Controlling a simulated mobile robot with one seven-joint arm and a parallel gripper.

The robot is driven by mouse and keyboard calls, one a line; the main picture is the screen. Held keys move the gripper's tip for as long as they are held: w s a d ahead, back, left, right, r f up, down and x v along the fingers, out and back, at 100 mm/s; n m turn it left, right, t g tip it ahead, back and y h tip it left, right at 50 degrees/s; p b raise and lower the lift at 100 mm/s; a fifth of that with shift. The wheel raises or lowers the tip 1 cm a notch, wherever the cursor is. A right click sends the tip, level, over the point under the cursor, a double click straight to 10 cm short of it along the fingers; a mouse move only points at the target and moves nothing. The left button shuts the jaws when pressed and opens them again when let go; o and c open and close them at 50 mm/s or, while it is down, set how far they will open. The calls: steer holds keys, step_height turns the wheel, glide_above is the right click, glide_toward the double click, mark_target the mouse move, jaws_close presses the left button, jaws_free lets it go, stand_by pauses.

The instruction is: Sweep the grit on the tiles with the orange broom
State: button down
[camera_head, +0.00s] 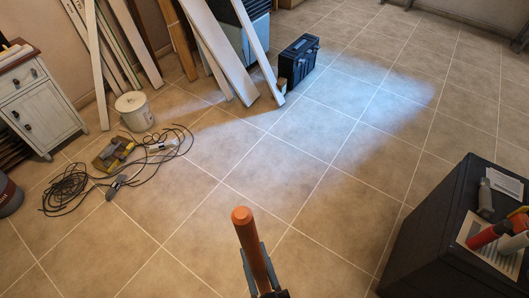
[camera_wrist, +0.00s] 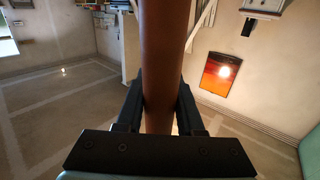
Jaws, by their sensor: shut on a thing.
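The orange broom's handle (camera_head: 248,245) shows in the head view at bottom centre, tilted, with its rounded end uppermost. My gripper (camera_head: 262,281) is shut around this handle at the bottom edge of the head view. In the wrist view the handle (camera_wrist: 162,60) runs from the top edge down between the two dark fingers of my gripper (camera_wrist: 160,112). The broom's head and bristles are out of view. The tiles (camera_head: 230,180) are beige with pale joints. I cannot make out any grit on them.
A tangled black cable (camera_head: 75,185) lies on the left floor near a white bucket (camera_head: 134,110). Boards (camera_head: 215,50) lean at the back, beside a black toolbox (camera_head: 299,58). A black box (camera_head: 450,225) with tools on top stands at right. The middle floor is clear.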

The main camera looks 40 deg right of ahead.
steer(key=w+b, duration=0.2)
steer(key=w, duration=1.9)
steer(key=shift+r, duration=0.3)
steer(key=shift+s, duration=0.1)
step_height(320, 180, up, 5)
steer(key=p, duration=0.5)
stand_by(0.4)
